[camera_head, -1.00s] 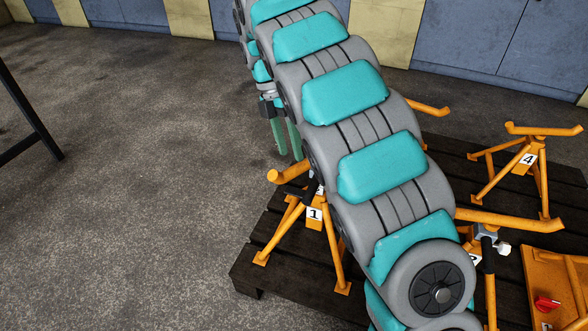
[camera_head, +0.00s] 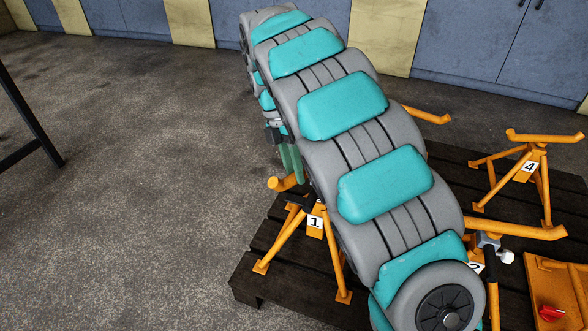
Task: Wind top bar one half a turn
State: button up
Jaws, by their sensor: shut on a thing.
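Stand 1 (camera_head: 314,222) is an orange tripod jack stand at the left of the pallet. The rounded left end of its orange top bar (camera_head: 280,184) shows; the rest of the bar is behind my arm. My gripper (camera_head: 294,172) points down at this bar from above, its green fingers close together and partly covered by my arm. The fingertips and the exact contact are hidden, but the gripper appears shut on the bar.
Stand 4 (camera_head: 530,166) is at the right. Stand 2 (camera_head: 476,267) is partly behind my arm, its top bar (camera_head: 520,229) reaching right. Another orange bar (camera_head: 430,115) sticks out beyond my arm. All are on a dark slatted pallet (camera_head: 262,290). The floor at left is clear.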

grip_shut()
dwell(0.9)
